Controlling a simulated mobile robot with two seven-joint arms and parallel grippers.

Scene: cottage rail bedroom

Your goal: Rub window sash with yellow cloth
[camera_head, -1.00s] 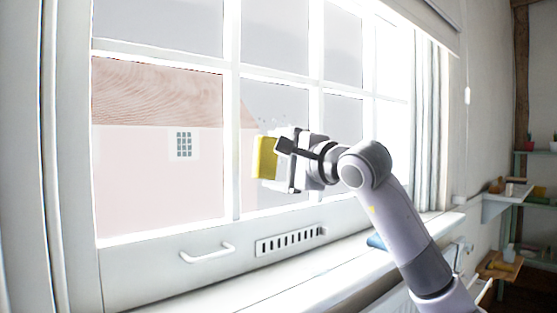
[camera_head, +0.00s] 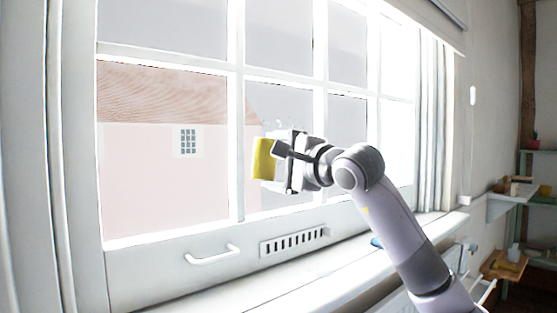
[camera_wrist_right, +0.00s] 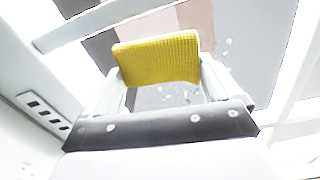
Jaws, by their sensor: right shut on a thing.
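The yellow cloth (camera_head: 263,159) is held upright at the window pane in the head view. In the right wrist view the cloth (camera_wrist_right: 158,60) spans between the two fingers and has a ribbed weave. My right gripper (camera_head: 277,160) is shut on the cloth; it also shows in the right wrist view (camera_wrist_right: 160,84). The white window sash (camera_head: 236,150) has several panes divided by bars. The cloth is in front of a lower pane, just right of a vertical bar. Whether it touches the glass I cannot tell. Pale specks (camera_wrist_right: 180,95) show on the pane by the cloth. My left gripper is not in view.
A white handle (camera_head: 212,255) and a slotted vent (camera_head: 293,241) are on the sash's bottom rail. The white sill (camera_head: 290,284) runs below, with a small blue thing (camera_head: 376,242) beside my right arm. Curtains (camera_head: 432,130) hang at the right, with shelves (camera_head: 513,200) beyond.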

